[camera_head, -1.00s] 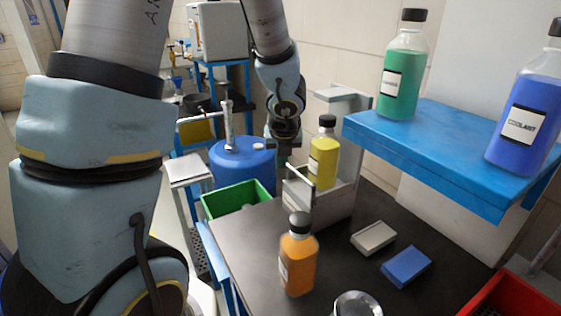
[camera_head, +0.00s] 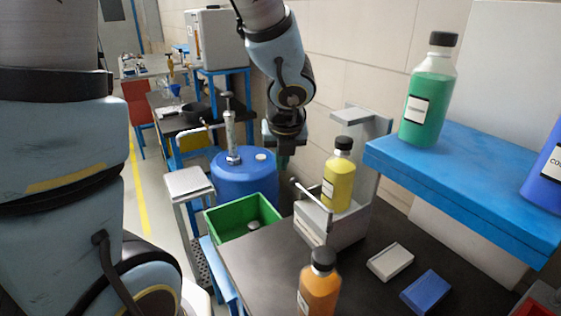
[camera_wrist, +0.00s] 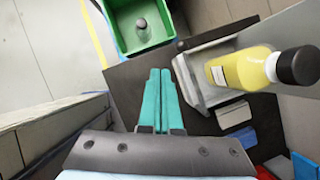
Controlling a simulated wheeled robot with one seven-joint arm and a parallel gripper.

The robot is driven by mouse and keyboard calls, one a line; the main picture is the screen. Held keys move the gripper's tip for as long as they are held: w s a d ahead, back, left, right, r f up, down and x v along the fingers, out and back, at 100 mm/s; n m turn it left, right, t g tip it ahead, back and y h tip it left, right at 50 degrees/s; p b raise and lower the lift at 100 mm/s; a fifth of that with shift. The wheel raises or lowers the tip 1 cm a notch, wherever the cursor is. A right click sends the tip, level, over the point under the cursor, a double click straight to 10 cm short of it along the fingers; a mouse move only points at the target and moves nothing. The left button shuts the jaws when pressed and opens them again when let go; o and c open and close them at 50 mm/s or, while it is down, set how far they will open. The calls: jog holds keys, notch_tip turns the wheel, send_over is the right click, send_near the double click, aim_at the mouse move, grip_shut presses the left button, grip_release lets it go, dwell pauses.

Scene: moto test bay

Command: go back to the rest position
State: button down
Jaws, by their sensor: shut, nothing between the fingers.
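My gripper (camera_head: 285,160) hangs in the head view between the blue drum and the grey holder with the yellow bottle. In the wrist view its two teal fingers (camera_wrist: 160,75) lie side by side, shut and empty, above the dark bench top. The yellow bottle (camera_head: 339,178) stands upright in the grey holder (camera_head: 345,232); it also shows at the right in the wrist view (camera_wrist: 245,68). The fingers are apart from the bottle and the holder.
A green bin (camera_head: 228,221) sits left of the holder, with a small item inside. The blue drum (camera_head: 232,175) is behind it. An orange bottle (camera_head: 319,288), a grey box (camera_head: 390,262) and a blue box (camera_head: 426,291) stand on the bench. A blue shelf (camera_head: 470,185) bears the green bottle (camera_head: 428,95).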

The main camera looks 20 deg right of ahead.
jog(key=a+f+m+g+b, duration=0.1)
jog(key=a+f+m+b, duration=0.1)
jog(key=a+m, duration=0.9)
jog(key=s+a+f+m+g+b, duration=0.1)
jog(key=a+f+m, duration=0.4)
jog(key=a+m, duration=0.6)
jog(key=m+g+b, duration=0.1)
jog(key=m+b, duration=0.1)
jog(key=m, duration=1.1)
jog(key=shift+g+y+b, duration=0.3)
jog(key=shift+s+f, duration=0.1)
